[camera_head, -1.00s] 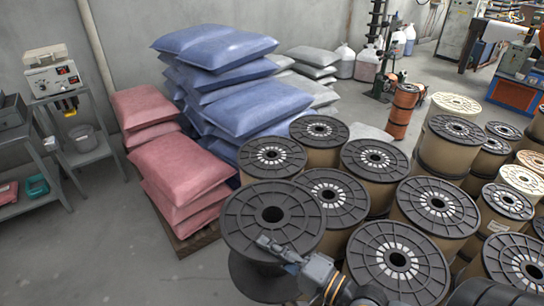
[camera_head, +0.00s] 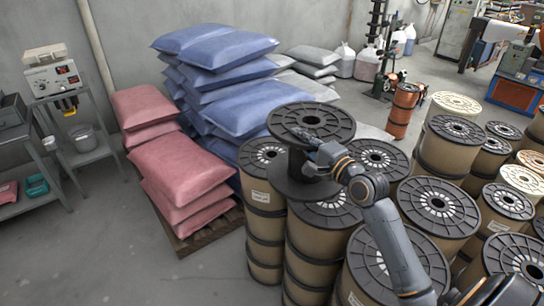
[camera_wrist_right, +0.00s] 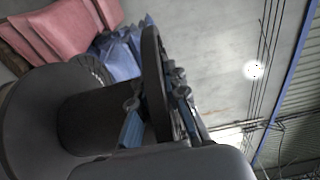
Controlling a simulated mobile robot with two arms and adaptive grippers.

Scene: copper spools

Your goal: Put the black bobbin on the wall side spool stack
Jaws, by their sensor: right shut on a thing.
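The black bobbin (camera_head: 312,121) is upright, its top flange facing up, in the head view. My right gripper (camera_head: 318,152) is shut on it at the upper flange from the right side. The bobbin is over the spool stacks (camera_head: 265,222) near the wall and the blue sacks; its lower flange overlaps the spool tops in view, and I cannot tell whether it touches them. In the right wrist view the bobbin's core and flange (camera_wrist_right: 90,120) fill the left, with the gripper fingers (camera_wrist_right: 155,110) at the other flange's rim. My left gripper is not in view.
Blue sacks (camera_head: 215,85) and red sacks (camera_head: 180,170) lie piled on a pallet (camera_head: 205,232) at left. More spool stacks (camera_head: 437,205) crowd the right. Grey shelves (camera_head: 85,150) stand at far left. The floor (camera_head: 130,260) at lower left is clear.

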